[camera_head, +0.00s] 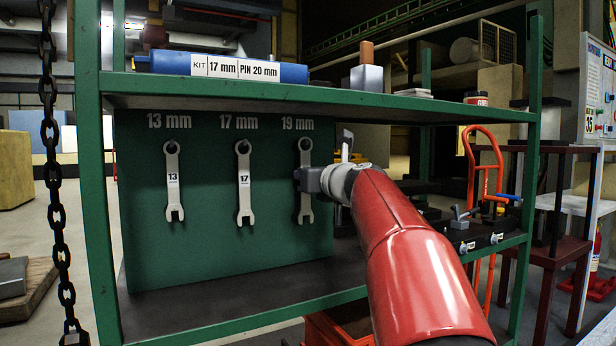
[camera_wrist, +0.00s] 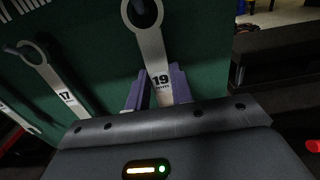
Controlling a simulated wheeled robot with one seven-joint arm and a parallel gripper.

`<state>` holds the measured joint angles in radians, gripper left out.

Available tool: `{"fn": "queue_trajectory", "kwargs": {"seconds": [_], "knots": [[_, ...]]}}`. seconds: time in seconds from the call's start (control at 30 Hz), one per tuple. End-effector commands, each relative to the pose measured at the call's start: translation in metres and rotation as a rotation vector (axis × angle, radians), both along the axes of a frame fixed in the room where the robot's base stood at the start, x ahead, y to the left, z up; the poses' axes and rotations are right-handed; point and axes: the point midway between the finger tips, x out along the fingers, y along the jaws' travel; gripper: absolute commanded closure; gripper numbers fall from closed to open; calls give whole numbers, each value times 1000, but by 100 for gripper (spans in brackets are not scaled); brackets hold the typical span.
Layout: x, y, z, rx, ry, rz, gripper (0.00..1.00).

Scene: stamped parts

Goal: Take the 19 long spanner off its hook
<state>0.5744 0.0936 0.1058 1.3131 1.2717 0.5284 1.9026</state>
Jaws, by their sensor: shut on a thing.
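The 19 spanner (camera_head: 305,156) hangs upright on the green back panel under the "19 mm" mark, its ring end at the top on its hook and its open end below. My gripper (camera_head: 303,180) is at the middle of its shank, coming from the right, and covers the label there. In the wrist view the spanner (camera_wrist: 152,45) shows its ring and the "19" label, with the purple fingers of my gripper (camera_wrist: 158,90) on either side of the shank, shut on it. The dark hook (camera_wrist: 143,8) is inside the ring. The spanner's lower end is hidden in the wrist view.
The 17 spanner (camera_head: 244,185) and the 13 spanner (camera_head: 173,182) hang to the left on the same panel (camera_head: 210,240). A shelf (camera_head: 320,97) with a blue kit roll (camera_head: 170,63) runs above. Space in front of the panel on the left is free.

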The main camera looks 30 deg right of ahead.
Motion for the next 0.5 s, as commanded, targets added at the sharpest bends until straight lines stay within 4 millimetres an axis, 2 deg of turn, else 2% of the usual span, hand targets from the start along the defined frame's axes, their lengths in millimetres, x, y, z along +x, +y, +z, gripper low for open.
{"fn": "queue_trajectory", "kwargs": {"seconds": [0.5], "knots": [[-7,0,5,-1,-1,1,100]]}}
